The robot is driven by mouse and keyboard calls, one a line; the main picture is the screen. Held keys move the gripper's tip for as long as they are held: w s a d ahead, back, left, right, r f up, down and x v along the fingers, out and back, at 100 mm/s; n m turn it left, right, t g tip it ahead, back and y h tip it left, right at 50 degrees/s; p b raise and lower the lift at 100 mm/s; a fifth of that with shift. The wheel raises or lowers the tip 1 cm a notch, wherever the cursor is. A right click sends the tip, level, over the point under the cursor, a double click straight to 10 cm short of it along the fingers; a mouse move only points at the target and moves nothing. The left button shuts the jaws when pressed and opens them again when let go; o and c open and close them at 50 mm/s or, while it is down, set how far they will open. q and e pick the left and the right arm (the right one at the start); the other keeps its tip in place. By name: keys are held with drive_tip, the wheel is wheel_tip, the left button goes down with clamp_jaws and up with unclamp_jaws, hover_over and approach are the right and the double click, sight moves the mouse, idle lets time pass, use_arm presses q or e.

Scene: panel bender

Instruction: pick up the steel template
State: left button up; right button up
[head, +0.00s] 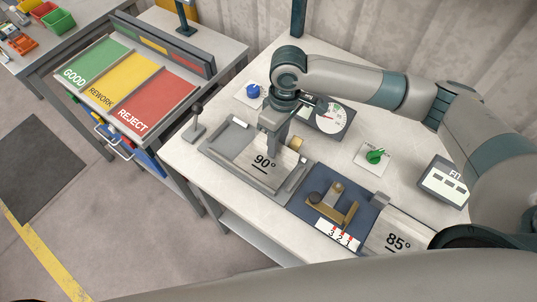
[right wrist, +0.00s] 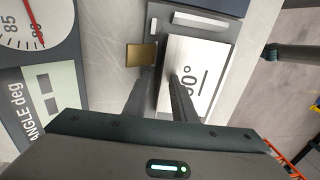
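A pale steel-coloured plate marked 90° (head: 275,178), which looks like the steel template, rests in a grey tray (head: 216,150) on the bench. The plate also shows in the right wrist view (right wrist: 205,50). My right gripper (head: 272,153) points down at the plate's back edge. In the right wrist view its two fingers (right wrist: 163,76) stand apart, one over the plate and one beside its edge, with a brass block (right wrist: 141,54) just beyond. Whether the fingers touch the plate cannot be told. A second plate marked 85° (head: 398,238) lies at the right. My left gripper is not in view.
A dial gauge (head: 331,117) stands behind the gripper. A blue mat (head: 305,196) with a brass and dark fixture lies right of the tray. A green knob (head: 375,156) and a FIT display (head: 446,184) are farther right. GOOD, REWORK and REJECT zones (head: 158,98) are at left.

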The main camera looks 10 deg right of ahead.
drive_tip(key=shift+c, duration=0.3)
clamp_jaws()
drive_tip(key=shift+r, duration=0.2)
drive_tip(key=shift+r+b, duration=0.45)
drive_tip(key=shift+r, duration=0.15)
wheel_tip(320, 180, up, 3)
drive_tip(key=shift+f+b, duration=0.2)
drive_tip(key=shift+b, duration=0.35)
drive_tip(key=s+d+r+b, duration=0.2)
drive_tip(key=s+d+r, duration=0.4)
drive_tip(key=s, duration=0.3)
drive_tip(key=shift+s+d+r, duration=0.25)
drive_tip(key=shift+s+r, duration=0.1)
drive_tip(key=shift+r, duration=0.1)
